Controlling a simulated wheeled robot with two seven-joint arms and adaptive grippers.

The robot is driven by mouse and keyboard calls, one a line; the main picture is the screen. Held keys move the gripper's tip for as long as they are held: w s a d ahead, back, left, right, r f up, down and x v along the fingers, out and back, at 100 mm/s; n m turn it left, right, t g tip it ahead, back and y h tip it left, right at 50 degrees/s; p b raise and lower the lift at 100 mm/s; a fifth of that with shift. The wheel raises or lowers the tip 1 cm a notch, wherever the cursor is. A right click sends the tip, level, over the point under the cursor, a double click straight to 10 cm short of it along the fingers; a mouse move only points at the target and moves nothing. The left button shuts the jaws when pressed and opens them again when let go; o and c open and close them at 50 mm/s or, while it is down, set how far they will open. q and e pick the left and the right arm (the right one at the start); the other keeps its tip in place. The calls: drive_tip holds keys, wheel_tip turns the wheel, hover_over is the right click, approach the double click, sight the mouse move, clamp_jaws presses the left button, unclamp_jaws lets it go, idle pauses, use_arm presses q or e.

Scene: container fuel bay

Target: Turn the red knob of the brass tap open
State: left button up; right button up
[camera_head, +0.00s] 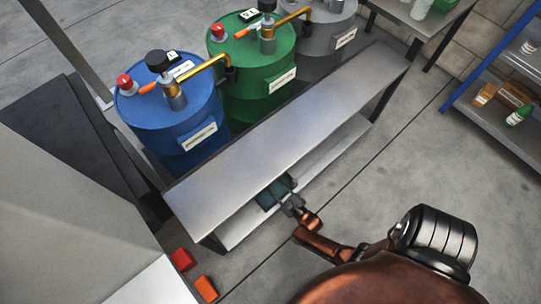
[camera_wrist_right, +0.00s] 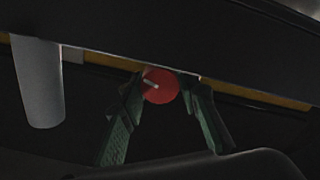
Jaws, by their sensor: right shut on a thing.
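The red knob (camera_wrist_right: 160,88) shows in the right wrist view as a round red disc with a short pale mark on it. My right gripper (camera_wrist_right: 159,84) is shut on it, one green finger on each side. In the head view my right gripper (camera_head: 277,194) is at the near edge of the steel bench (camera_head: 290,130), its fingertips hidden by the bench top. The knob is hidden in that view. The tap's brass body cannot be made out; the wrist view is dark. My left gripper is in neither view.
Blue (camera_head: 172,125), green (camera_head: 255,85) and grey (camera_head: 318,45) drums with hand pumps stand behind the bench. A lower shelf (camera_head: 325,158) runs under the bench top. Red (camera_head: 182,259) and orange (camera_head: 205,288) blocks lie by its left end.

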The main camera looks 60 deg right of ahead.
drive_tip(key=shift+a+n, duration=0.1)
drive_tip(key=shift+n, duration=1.4)
drive_tip(key=o, duration=1.2)
drive_tip(key=shift+c, duration=0.2)
